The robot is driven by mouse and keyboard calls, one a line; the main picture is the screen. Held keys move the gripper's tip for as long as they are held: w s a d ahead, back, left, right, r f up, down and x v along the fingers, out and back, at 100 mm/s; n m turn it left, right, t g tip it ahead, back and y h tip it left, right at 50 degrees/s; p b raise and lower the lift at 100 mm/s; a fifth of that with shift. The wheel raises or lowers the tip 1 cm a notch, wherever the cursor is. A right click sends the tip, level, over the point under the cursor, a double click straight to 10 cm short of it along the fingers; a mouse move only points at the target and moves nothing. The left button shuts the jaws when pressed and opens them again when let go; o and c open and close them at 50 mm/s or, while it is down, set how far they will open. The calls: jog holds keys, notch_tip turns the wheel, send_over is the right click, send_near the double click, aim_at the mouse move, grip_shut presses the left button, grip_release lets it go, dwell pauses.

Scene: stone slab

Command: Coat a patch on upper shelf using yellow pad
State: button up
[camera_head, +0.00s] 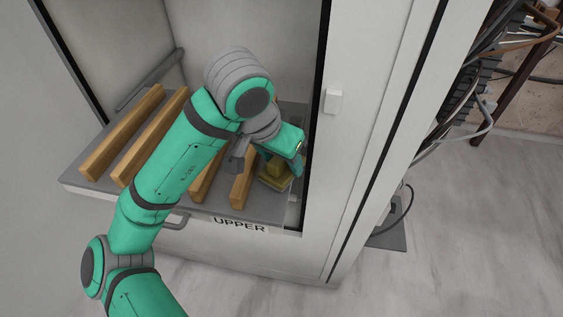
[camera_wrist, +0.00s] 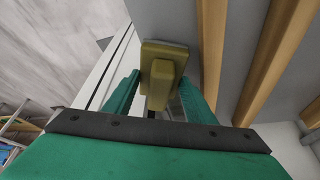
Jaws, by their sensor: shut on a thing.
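The upper shelf (camera_head: 80,183) is a grey slab with wooden slats, inside a light cabinet; the label "UPPER" (camera_head: 240,225) shows on its front. My gripper (camera_head: 277,163) is over the shelf's right end, right of the rightmost slat. It is shut on the yellow pad (camera_head: 272,183), which has a block-shaped grip on a flat base. In the wrist view the pad (camera_wrist: 164,54) sits between my two green fingers (camera_wrist: 155,95), beside the shelf's bare grey surface. I cannot tell whether the pad touches the shelf. No coated patch can be made out.
Several wooden slats (camera_head: 122,132) run across the shelf to the left of the pad. The cabinet's right frame (camera_head: 350,150) stands close to my gripper's right. Cables (camera_head: 480,90) hang outside at the right.

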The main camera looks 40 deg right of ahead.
jog(key=shift+r, duration=2.3)
jog(key=shift+r, duration=1.5)
